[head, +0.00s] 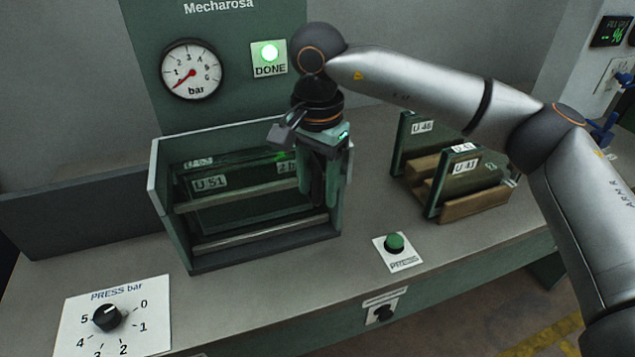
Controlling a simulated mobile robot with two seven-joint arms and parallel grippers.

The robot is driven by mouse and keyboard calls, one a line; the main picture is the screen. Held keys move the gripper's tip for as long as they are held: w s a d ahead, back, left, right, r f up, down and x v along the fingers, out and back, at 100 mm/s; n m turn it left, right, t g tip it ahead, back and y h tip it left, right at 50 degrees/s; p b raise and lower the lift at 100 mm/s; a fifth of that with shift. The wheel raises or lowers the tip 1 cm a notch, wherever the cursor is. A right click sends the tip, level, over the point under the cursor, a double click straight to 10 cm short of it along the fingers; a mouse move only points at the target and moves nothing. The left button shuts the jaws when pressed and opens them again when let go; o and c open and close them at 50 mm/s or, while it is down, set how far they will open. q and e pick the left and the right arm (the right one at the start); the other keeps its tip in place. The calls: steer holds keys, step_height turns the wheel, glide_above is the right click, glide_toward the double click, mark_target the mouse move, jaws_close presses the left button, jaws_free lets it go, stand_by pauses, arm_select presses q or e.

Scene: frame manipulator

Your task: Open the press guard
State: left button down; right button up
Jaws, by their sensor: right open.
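The press (172,225) is a dark green box with pale edges, standing on the bench left of centre. Green panels show inside it, one labelled U 51 (210,183). Two grey horizontal bars run across its front, an upper bar (235,200) and a lower bar (255,236). I cannot tell surely which part is the guard or how far it is open. My right gripper (322,200) points down at the right end of the press, open. Its fingers overlap the bar ends and hide that corner; contact cannot be told. My left gripper is out of view.
A rack (465,180) with green panels and wooden blocks stands at the right. A green button (394,243) and a PRESS bar knob (107,317) are on the bench.

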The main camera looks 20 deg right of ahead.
jaws_close()
stand_by(0.3)
stand_by(1.1)
